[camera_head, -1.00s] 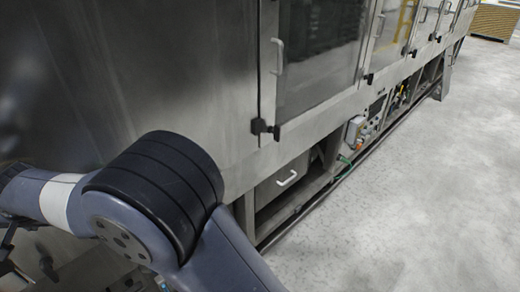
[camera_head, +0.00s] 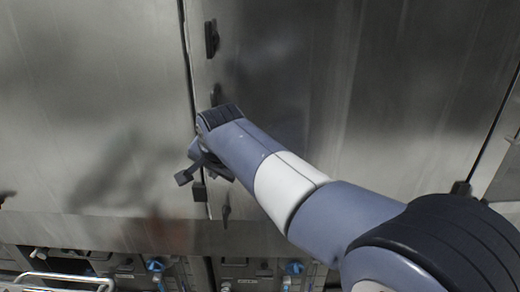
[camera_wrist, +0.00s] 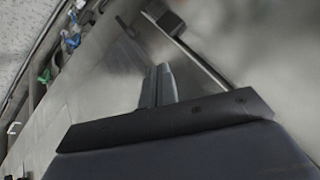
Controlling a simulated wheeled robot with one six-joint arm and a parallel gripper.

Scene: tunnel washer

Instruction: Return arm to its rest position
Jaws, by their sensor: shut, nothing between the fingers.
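My gripper (camera_head: 205,165) is in front of the metal washer panels in the head view, at the end of my outstretched arm. It is small, dark and partly hidden behind my wrist there. In the wrist view, its grey fingers (camera_wrist: 158,86) are close together, shut and empty. The washer's grey metal front (camera_head: 90,120) fills the background. I cannot tell exactly how far the gripper is from the panel.
A dark latch (camera_head: 211,38) sits beside the vertical panel seam. Below are blue-knobbed valves (camera_head: 155,265) and a shiny rail (camera_head: 60,278). The wrist view shows pale floor (camera_wrist: 22,35) at its upper left.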

